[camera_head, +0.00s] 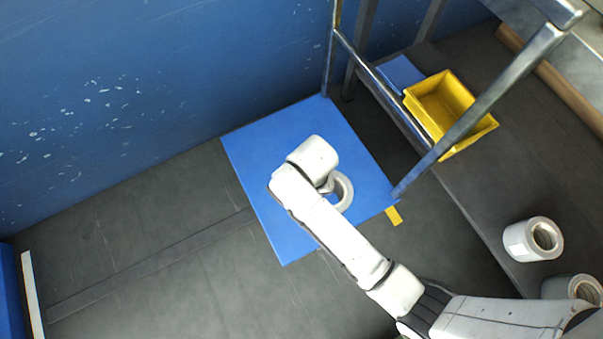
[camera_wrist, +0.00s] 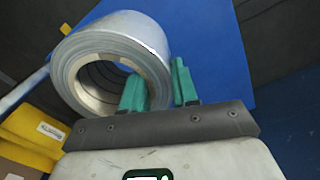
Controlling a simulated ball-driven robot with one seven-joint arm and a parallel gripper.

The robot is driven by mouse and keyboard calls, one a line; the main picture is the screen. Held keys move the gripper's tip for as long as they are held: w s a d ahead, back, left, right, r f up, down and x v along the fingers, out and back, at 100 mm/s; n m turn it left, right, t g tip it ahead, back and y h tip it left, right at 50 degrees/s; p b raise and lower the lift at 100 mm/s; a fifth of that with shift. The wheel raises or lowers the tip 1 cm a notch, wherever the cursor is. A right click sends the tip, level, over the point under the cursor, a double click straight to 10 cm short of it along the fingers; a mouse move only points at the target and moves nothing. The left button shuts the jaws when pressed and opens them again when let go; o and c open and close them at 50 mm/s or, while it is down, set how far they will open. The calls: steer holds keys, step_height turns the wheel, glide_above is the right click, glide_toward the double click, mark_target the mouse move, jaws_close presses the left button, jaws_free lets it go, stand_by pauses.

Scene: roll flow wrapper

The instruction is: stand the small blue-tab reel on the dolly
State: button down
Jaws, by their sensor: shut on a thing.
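A silver-grey reel (camera_wrist: 88,50) with an open bore is held in my gripper (camera_wrist: 158,78). In the wrist view one green finger is inside the bore and the other is outside, so the jaws are shut on the reel's wall. In the head view the reel (camera_head: 345,192) shows as a pale ring beside my wrist, over the flat blue square platform (camera_head: 262,150), which looks like the dolly. I cannot tell whether the reel touches it. The platform also shows in the wrist view (camera_wrist: 211,55). No blue tab can be made out on the reel.
A yellow bin (camera_head: 472,134) and a metal frame (camera_head: 480,105) are at the upper right. A blue wall (camera_head: 130,90) runs behind the platform. The floor to the left is clear.

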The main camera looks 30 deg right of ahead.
steer(key=shift+w+f+b, duration=0.8)
steer(key=shift+f, duration=0.65)
steer(key=shift+w+f+b, duration=0.8)
steer(key=shift+w+f, duration=0.05)
steer(key=shift+f, duration=0.65)
steer(key=shift+w+f+b, duration=0.8)
steer(key=shift+f, duration=0.65)
steer(key=shift+f, duration=0.1)
steer(key=c, duration=0.8)
jaws_free()
steer(key=shift+c, duration=0.2)
step_height(320, 180, up, 12)
steer(key=p, duration=0.5)
steer(key=shift+p, duration=0.4)
steer(key=shift+s, duration=0.1)
